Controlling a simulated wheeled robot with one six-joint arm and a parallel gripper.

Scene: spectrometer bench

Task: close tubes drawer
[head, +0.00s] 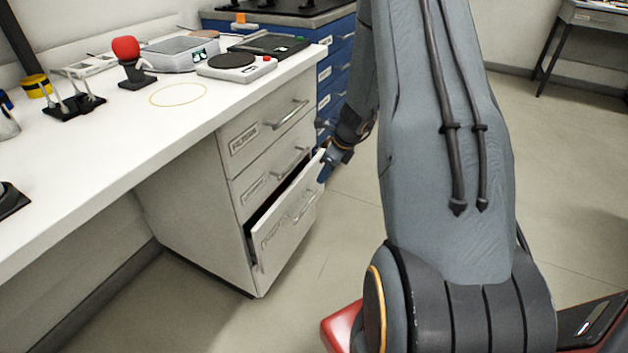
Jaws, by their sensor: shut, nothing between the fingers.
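The white drawer cabinet under the bench has three drawers. The bottom drawer (290,220) stands partly open, with a dark gap along its top and left edge. The middle drawer (270,177) and the top drawer (264,126) look shut. The labels are too small to read, so I cannot tell which one is the tubes drawer. My gripper (323,172) is at the upper right corner of the open bottom drawer's front. Its fingers look shut and hold nothing. I cannot tell whether they touch the drawer.
The white bench top (130,135) carries a scale (236,65), a red-topped device (127,60) and a black stand (75,105). A blue cabinet (335,70) stands behind the white one. The floor (345,250) in front of the drawers is clear.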

